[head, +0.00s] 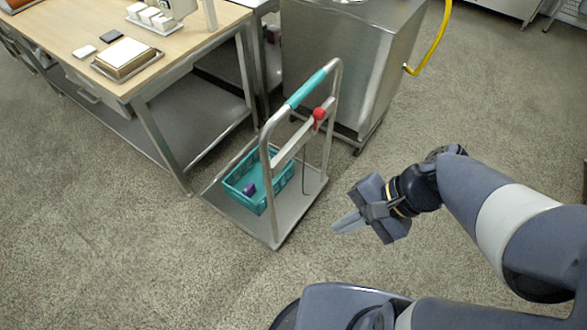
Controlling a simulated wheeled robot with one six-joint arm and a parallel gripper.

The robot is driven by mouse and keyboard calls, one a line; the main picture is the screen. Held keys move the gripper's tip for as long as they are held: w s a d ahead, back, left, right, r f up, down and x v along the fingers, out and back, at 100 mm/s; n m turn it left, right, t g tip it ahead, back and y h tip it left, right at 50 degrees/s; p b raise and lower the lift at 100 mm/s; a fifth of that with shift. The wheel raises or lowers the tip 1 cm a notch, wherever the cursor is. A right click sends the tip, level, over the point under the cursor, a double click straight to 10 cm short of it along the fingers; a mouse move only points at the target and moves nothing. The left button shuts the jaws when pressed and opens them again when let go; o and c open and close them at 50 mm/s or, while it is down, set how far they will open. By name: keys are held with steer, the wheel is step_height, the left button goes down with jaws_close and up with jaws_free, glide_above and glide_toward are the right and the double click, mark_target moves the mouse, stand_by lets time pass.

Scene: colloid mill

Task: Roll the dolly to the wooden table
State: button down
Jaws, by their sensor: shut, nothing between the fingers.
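The dolly (287,218) is a flat grey platform cart with an upright metal handle frame. The handle has a teal grip (306,89) on its top bar and a red knob (319,114) on its crossbar. A teal crate (259,203) with a small purple item in it rests on the platform. The wooden table (185,52), with a light top and metal legs, stands at upper left, close to the dolly's far left edge. My gripper (338,226) is shut and empty, to the right of the dolly and apart from it.
A steel cabinet (345,62) stands behind the dolly, with a yellow hose (436,42) at its right side. The floor (110,245) is clear at lower left and at upper right.

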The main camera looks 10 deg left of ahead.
steer(key=w+a+f+m+y+b, duration=0.4)
steer(key=w+f+b, duration=0.15)
steer(key=f, duration=0.25)
steer(key=m+t+y+b, duration=0.5)
steer(key=m+t+b, duration=0.4)
steer(key=m+b, duration=0.45)
glide_toward(283, 161)
steer(key=shift+n, duration=0.45)
steer(key=b+x, duration=0.1)
steer(key=x, duration=0.6)
steer(key=shift+d+f+b, duration=0.1)
steer(key=shift+f+b, duration=0.05)
steer(key=shift+b, duration=0.15)
steer(key=x, duration=0.2)
steer(key=shift+w+a+b, duration=0.1)
steer(key=shift+a+b, duration=0.25)
steer(key=shift+d, duration=0.1)
